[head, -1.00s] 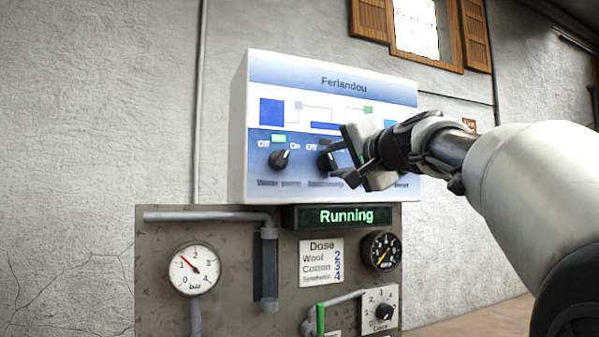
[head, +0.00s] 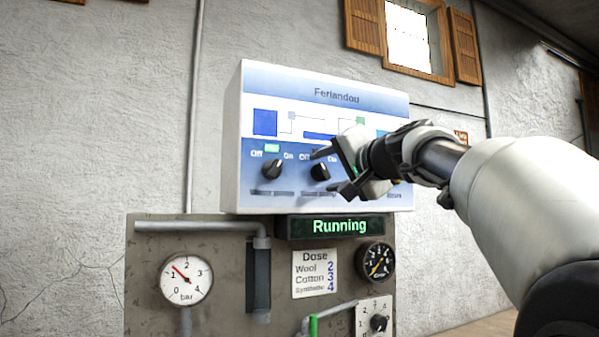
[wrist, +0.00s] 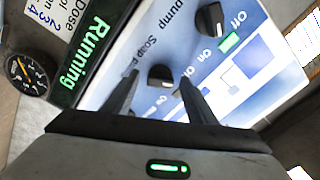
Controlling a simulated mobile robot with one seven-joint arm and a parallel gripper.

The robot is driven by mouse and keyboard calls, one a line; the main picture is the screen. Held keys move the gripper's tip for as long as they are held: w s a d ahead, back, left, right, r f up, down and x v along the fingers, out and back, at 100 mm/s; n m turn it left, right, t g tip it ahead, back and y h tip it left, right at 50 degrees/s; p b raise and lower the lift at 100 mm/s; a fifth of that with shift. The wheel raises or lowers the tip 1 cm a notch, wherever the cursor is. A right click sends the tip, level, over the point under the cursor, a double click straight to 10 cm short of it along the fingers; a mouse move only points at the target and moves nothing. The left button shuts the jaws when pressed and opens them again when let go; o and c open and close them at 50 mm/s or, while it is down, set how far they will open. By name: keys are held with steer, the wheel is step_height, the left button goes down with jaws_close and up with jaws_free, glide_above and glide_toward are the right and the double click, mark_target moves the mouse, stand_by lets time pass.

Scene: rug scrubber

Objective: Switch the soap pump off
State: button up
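The soap pump knob (head: 320,171) is a black rotary switch, second from the left on the blue and white panel (head: 232,150). In the wrist view the knob (wrist: 160,75) shows beside its "Soap p…" label, just beyond the gap between my fingertips. My gripper (head: 327,171) is open and empty in front of this knob, with one finger above and one below it in the head view. I cannot tell whether the fingers touch it. The knob's pointer direction and its lamp are not clear.
A similar knob (head: 272,169) with a lit green lamp (head: 272,148) sits to the left. Below, a display (head: 338,227) reads "Running", above gauges (head: 186,279), a dose card (head: 316,274) and a small dial (head: 378,323). My arm covers the panel's right part.

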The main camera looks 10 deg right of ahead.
steer(key=v, duration=1.7)
steer(key=shift+s, duration=0.2)
steer(key=s+a+f+n+g+h, duration=0.1)
steer(key=s+a+f+n+g, duration=0.15)
steer(key=f, duration=0.85)
steer(key=s+a+f+n+g+h, duration=0.1)
steer(key=s+a+f+g, duration=0.2)
steer(key=f, duration=0.9)
steer(key=s+a+f+n+g+h, duration=0.1)
steer(key=s+a+f+n+g, duration=0.2)
steer(key=f, duration=0.8)
steer(key=s+d+f+n+g+h, duration=0.2)
steer(key=s+d+f+g, duration=0.1)
steer(key=s+f, duration=0.65)
step_height(320, 180, up, 23)
steer(key=p, duration=2.6)
steer(key=shift+w+d+r+h, duration=0.2)
steer(key=shift+w+d+h, duration=0.05)
steer(key=shift+w+h, duration=0.05)
